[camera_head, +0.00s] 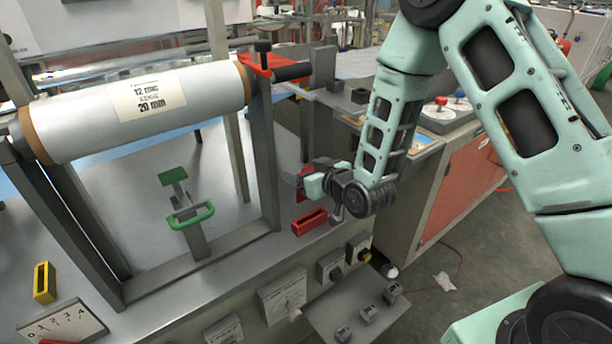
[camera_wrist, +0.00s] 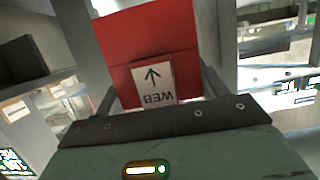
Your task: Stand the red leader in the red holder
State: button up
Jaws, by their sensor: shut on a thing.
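The red leader (camera_wrist: 148,45) is a flat red piece with a white label marked WEB and an arrow. In the wrist view it stands up beyond my gripper (camera_wrist: 160,100), which is shut on its labelled end. In the head view a little of the red leader (camera_head: 306,172) shows by my gripper (camera_head: 296,181), mostly hidden by the gripper and arm. The red holder (camera_head: 310,222) is a small open slotted block on the grey bench, just below my gripper in the picture. The leader is apart from the holder, and its lower edge cannot be made out.
A film roll (camera_head: 140,108) lies on a frame, with a red clamp (camera_head: 270,66) at its right end. A yellow holder (camera_head: 44,282) is at the far left. The frame's right post (camera_head: 263,160) stands close left of my gripper.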

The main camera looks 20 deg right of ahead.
jog(key=shift+s, duration=0.1)
notch_tip(320, 180, down, 6)
jog(key=b, duration=0.5)
jog(key=shift+r+b, duration=0.15)
jog(key=shift+b, duration=0.2)
jog(key=shift+f+b, duration=2.1)
jog(key=shift+b, duration=0.3)
dwell(1.7)
jog(key=o, duration=1.1)
jog(key=shift+p+v, duration=8.75)
